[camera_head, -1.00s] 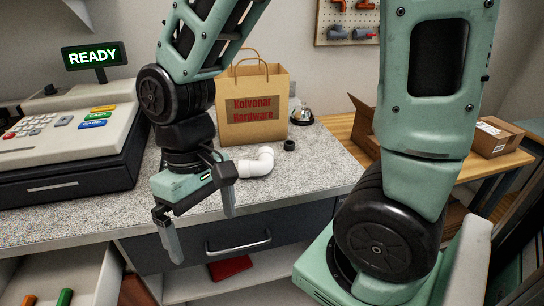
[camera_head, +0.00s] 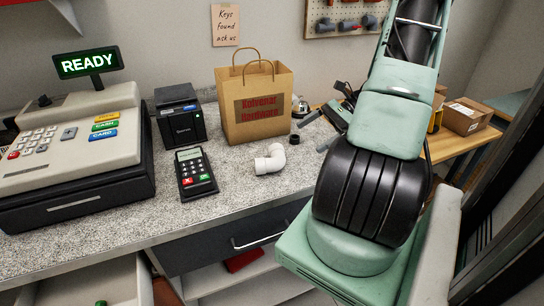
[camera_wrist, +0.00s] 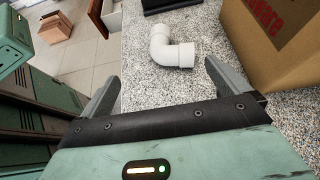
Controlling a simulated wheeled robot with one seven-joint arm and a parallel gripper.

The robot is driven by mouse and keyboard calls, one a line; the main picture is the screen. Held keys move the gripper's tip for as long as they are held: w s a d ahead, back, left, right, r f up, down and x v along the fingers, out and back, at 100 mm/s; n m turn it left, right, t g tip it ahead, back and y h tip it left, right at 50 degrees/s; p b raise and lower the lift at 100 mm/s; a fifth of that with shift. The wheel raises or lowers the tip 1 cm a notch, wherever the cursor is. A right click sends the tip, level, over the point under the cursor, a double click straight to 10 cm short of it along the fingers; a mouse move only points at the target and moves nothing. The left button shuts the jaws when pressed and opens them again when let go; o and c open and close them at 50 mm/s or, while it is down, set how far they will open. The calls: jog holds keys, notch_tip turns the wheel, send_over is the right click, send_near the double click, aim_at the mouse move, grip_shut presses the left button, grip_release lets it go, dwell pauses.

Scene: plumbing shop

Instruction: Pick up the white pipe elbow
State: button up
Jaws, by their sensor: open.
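The white pipe elbow (camera_head: 270,159) lies on the speckled grey counter (camera_head: 240,205), in front of the paper bag. It also shows in the wrist view (camera_wrist: 168,50), beyond my fingertips and roughly between their lines. My gripper (camera_wrist: 160,80) is open and empty, its two fingers spread apart. In the head view my gripper (camera_head: 318,130) is to the right of the elbow, partly hidden behind my arm; its grey fingers point left toward the counter. The gripper and the elbow do not touch.
A brown paper bag (camera_head: 250,108) stands right behind the elbow. A small black ring (camera_head: 294,139) lies just right of the elbow. A card terminal (camera_head: 195,173), a black printer (camera_head: 180,115) and a cash register (camera_head: 70,150) stand to the left. The counter's front is clear.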

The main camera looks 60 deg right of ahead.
aim_at(281, 153)
jog(key=s+d, duration=0.1)
jog(key=s+d+m+t, duration=0.2)
jog(key=shift+s+d+f+h, duration=0.1)
jog(key=shift+s+f+h, duration=0.2)
jog(key=shift+s+h, duration=0.1)
jog(key=p+x, duration=0.3)
jog(key=x, duration=0.8)
jog(key=shift+w+p, duration=0.4)
jog(key=x, duration=0.1)
jog(key=p+x, duration=0.1)
jog(key=x, duration=0.1)
jog(key=p+x, duration=0.1)
jog(key=shift+w+r, duration=0.25)
jog(key=shift+r, duration=0.05)
jog(key=shift+w+a+f, duration=0.35)
jog(key=shift+a, duration=0.2)
jog(key=c, duration=0.9)
